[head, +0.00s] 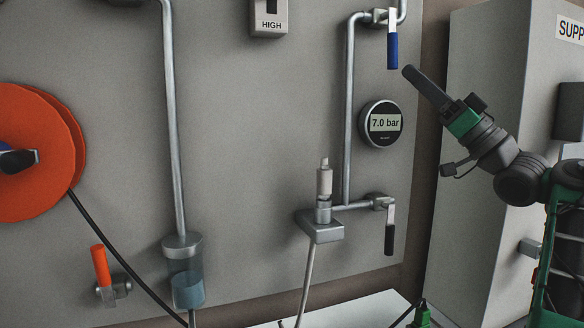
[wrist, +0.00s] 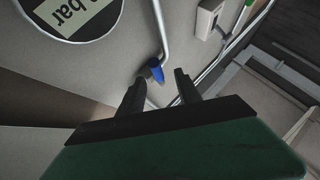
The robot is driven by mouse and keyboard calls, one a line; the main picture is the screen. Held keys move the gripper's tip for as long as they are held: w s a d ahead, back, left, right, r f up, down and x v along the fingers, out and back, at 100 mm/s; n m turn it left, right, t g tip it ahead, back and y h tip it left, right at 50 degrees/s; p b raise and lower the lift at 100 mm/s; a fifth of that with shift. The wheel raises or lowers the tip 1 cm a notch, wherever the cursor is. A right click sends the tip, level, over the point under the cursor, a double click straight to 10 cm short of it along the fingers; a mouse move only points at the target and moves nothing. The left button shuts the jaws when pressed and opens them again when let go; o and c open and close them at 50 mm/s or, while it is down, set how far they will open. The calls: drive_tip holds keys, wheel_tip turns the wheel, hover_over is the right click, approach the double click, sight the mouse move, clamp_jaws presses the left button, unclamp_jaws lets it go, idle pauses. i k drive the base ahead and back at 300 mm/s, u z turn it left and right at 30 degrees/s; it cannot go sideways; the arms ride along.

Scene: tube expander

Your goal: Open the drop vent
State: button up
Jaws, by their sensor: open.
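No label in view names the drop vent. A black-handled valve (head: 390,230) sits low on the panel, its lever hanging down on a side branch of the pipe. A blue-handled valve (head: 392,50) is at the top of the same pipe, its lever also pointing down. My gripper (head: 409,71) is just right of and below the blue lever's end in the head view, apart from the black lever. In the wrist view my gripper (wrist: 160,78) is open and empty, with the blue handle (wrist: 154,71) showing beyond and between its fingers.
A gauge (head: 381,123) reads 7.0 bar. A pale upright fitting (head: 324,183) stands on a grey block (head: 320,228). An orange reel (head: 45,160) and an orange-handled valve (head: 102,267) are left. A grey cabinet (head: 485,110) stands right, behind my arm.

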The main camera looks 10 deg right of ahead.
sight(389, 228)
drive_tip(key=k, duration=0.95)
drive_tip(key=z, duration=0.05)
